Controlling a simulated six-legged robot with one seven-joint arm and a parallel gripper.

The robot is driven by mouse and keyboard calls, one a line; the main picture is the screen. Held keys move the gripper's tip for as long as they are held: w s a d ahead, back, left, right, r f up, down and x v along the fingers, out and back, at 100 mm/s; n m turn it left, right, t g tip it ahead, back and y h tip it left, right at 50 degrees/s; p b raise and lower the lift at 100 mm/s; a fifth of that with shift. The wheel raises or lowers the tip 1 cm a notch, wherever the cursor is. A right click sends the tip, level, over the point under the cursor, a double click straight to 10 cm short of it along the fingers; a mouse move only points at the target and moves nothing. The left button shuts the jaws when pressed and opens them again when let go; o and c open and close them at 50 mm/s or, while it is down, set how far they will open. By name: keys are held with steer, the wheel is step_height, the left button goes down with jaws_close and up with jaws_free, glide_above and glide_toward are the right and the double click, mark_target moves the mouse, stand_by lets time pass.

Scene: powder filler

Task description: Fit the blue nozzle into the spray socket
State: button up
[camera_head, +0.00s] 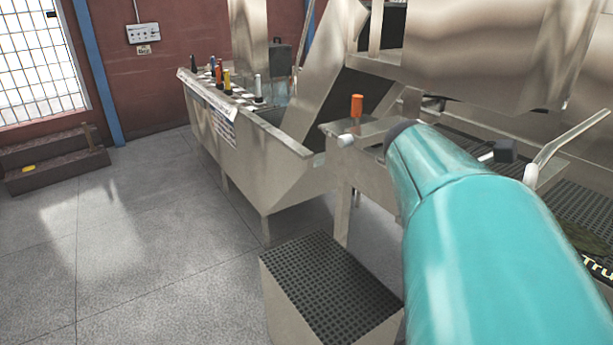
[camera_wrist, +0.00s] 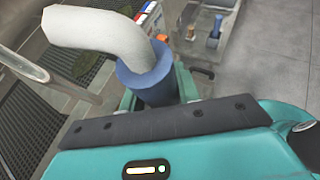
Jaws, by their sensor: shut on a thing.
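In the wrist view, my gripper (camera_wrist: 157,98) is shut on a blue collar-shaped part, which appears to be the blue nozzle (camera_wrist: 148,78). A thick white bent tube (camera_wrist: 95,30) shows at its upper end and curves to the left; I cannot tell whether it is joined to the collar. The fingertips are partly hidden behind the nozzle and the dark edge of my gripper body. In the head view, my teal arm hides the gripper and the held nozzle. I cannot pick out the spray socket with certainty in either view.
A steel trough (camera_head: 245,150) carries several coloured bottle-like pieces (camera_head: 225,80) on its ledge. An orange piece (camera_head: 357,105) stands on a nearer steel shelf. A perforated step (camera_head: 325,285) stands below. Bent metal tubing (camera_head: 570,135) is at the right. The floor (camera_head: 150,230) at left is clear.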

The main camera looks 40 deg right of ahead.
steer(key=w+d+f, duration=0.1)
steer(key=d+f, duration=0.2)
steer(key=d, duration=0.1)
steer(key=w+d+f, duration=0.1)
steer(key=d+f, duration=0.2)
steer(key=d, duration=0.1)
steer(key=w+d+f, duration=0.1)
steer(key=d+f, duration=0.2)
steer(key=d, duration=0.1)
steer(key=shift+w+f, duration=0.2)
step_height(320, 180, down, 3)
steer(key=shift+w+a+r, duration=0.1)
steer(key=shift+w+r, duration=0.05)
steer(key=shift+r, duration=0.05)
jaws_close()
steer(key=shift+f, duration=0.35)
steer(key=shift+r, duration=0.15)
steer(key=o, duration=1.1)
jaws_free()
steer(key=shift+c, duration=0.2)
